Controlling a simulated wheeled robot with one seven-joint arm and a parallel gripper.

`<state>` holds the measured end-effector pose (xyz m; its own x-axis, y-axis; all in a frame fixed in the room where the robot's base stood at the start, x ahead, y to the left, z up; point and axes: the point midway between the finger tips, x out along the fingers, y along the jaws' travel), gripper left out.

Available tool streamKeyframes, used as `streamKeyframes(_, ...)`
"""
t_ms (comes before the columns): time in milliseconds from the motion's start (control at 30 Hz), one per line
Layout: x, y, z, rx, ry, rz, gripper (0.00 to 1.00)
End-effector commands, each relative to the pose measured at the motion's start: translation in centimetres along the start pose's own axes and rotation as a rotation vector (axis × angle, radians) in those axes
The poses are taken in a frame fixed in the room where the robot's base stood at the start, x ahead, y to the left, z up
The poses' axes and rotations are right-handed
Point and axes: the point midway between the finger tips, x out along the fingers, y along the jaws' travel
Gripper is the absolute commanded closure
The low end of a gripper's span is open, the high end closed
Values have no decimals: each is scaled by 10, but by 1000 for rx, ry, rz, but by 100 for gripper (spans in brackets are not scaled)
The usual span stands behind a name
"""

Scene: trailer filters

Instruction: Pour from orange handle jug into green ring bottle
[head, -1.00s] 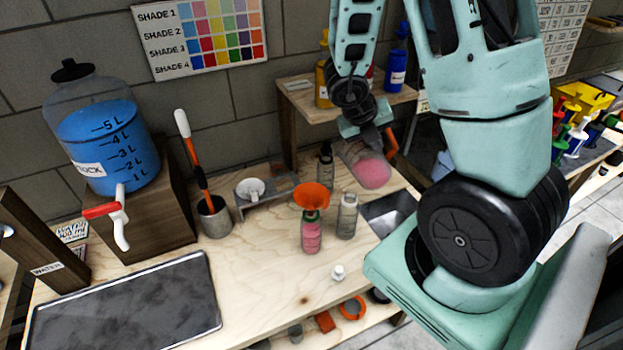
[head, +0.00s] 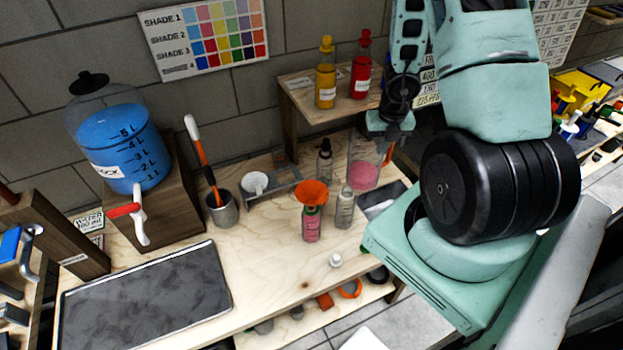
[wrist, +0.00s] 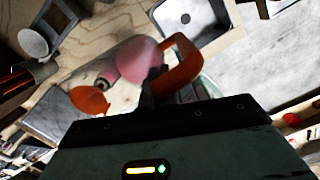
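The orange handle jug (head: 363,174) is clear with pink liquid low inside. It hangs nearly upright above the right end of the workbench, near the sink. My gripper (head: 386,128) is shut on its orange handle, which shows in the wrist view (wrist: 184,66); the fingertips are mostly hidden. The green ring bottle (head: 311,228) stands upright on the bench to the left of the jug. It holds pink liquid, has a greenish band at its neck, and an orange funnel (head: 312,191) sits in its mouth. The jug is apart from the funnel.
A grey bottle (head: 345,208) and a dark-capped bottle (head: 324,160) stand between funnel and jug. A small white cap (head: 335,260) lies in front. A sink (head: 383,197) is at right. A shelf (head: 305,108) holds yellow and red bottles. A blue-filled dispenser (head: 120,145) stands left.

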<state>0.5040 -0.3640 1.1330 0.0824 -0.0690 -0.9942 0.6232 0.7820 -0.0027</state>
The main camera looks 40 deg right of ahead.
Motion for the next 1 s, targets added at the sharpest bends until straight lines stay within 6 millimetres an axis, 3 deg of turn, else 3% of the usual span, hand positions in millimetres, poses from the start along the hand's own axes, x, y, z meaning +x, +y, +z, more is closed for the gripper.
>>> streamKeyframes(233, -6, 0, 3, -3, 1, 20, 100)
streamKeyframes(700, -46, -1, 6, 0, 5, 19, 100)
streamKeyframes(1000, -48, -1, 6, 3, 7, 20, 100)
